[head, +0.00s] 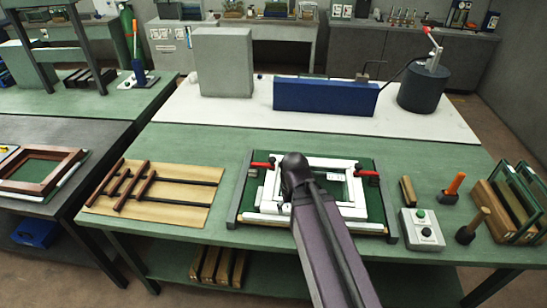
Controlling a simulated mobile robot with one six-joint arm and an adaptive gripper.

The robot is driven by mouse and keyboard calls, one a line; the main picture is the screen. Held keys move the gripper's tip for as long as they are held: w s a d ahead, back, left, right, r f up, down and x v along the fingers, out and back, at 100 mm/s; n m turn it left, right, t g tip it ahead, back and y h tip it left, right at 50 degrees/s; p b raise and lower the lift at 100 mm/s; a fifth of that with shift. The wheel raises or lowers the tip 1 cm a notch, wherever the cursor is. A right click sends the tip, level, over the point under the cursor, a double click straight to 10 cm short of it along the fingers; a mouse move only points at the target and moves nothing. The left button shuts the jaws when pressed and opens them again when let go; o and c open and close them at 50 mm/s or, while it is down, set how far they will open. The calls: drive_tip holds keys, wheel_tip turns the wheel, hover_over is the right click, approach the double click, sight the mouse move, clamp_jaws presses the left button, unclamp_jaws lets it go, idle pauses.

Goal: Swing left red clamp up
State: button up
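The left red clamp (262,165) is on the left of the green frame fixture (246,192), at its far side. Its red handle lies roughly flat and points left. A matching right red clamp (368,173) is at the far right of the fixture, also lying low. A white frame (352,210) lies in the fixture between them. My dark arm reaches in from the bottom and ends in a rounded joint over the frame, just right of the left clamp. My gripper is hidden behind this arm, so its fingers and their distance from the clamp do not show.
A cardboard sheet with dark bars (187,205) lies left of the fixture. A button box (422,229), upright tools and a rack of framed panels (515,205) stand to the right. A blue block (325,96) and a dark cylinder (422,90) stand on the white surface behind.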

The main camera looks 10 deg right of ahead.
sight(272, 158)
drive_tip(key=w+r+m+p, duration=0.3)
drive_tip(key=w+m, duration=0.1)
drive_tip(key=w, duration=0.5)
drive_tip(key=w+r+m+p, duration=0.4)
drive_tip(key=w, duration=0.6)
drive_tip(key=w+r+m+p, duration=0.3)
drive_tip(key=w+m, duration=0.1)
drive_tip(key=w, duration=0.5)
drive_tip(key=shift+w+a+r, duration=0.25)
drive_tip(key=shift+w+r, duration=0.05)
drive_tip(key=shift+r, duration=0.05)
drive_tip(key=shift+f, duration=0.15)
wheel_tip(272, 158, down, 14)
drive_tip(key=b, duration=1.3)
drive_tip(key=shift+r, duration=0.25)
clamp_jaws()
